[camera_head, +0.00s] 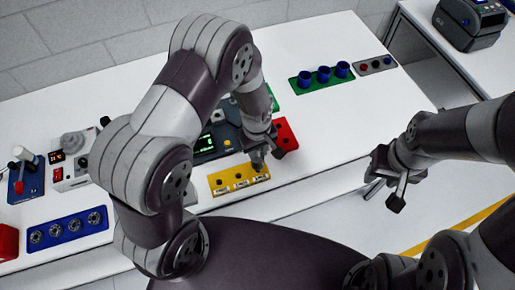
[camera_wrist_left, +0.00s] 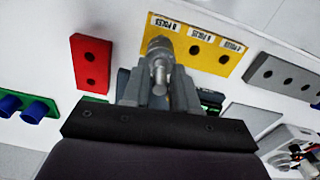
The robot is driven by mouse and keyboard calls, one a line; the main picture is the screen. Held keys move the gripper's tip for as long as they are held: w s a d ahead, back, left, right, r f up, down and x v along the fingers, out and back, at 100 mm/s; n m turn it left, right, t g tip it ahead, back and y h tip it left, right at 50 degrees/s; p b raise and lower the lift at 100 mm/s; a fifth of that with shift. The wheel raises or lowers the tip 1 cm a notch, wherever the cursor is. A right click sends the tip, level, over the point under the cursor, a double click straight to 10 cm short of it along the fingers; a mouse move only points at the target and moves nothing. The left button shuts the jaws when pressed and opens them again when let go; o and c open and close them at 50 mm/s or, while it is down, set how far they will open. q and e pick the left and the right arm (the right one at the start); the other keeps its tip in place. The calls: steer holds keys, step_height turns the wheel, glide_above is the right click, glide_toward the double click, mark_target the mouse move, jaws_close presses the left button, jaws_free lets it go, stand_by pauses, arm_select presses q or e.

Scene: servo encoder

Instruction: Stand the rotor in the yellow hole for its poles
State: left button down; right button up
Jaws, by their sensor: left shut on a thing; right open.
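The yellow block (camera_head: 238,187) lies near the table's front edge. In the left wrist view the yellow block (camera_wrist_left: 208,58) has labels for 8, 6 and 4 poles. The middle and 4-pole holes show empty. My left gripper (camera_head: 258,166) is over the block's right end in the head view. It is shut on the rotor (camera_wrist_left: 158,50), a grey metal piece with a thin shaft, at the 8-pole end. The rotor hides that hole; I cannot tell whether it is inside. My right gripper (camera_head: 385,194) is open and empty, off the table's front edge.
A red block (camera_head: 286,136) with holes stands just right of the yellow one. A dark console (camera_head: 206,148) with a display is behind. A green rack (camera_head: 305,84) with blue cups is at the back right. A blue rack (camera_head: 70,229) is at the left.

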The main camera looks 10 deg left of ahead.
mark_target(258, 156)
arm_select(q)
steer(key=shift+f, duration=0.1)
stand_by(0.6)
steer(key=shift+f+b, duration=0.45)
steer(key=shift+f, duration=0.25)
steer(key=shift+f, duration=0.1)
steer(key=shift+f+b, duration=0.5)
steer(key=shift+f, duration=0.2)
steer(key=shift+c, duration=2.4)
jaws_free()
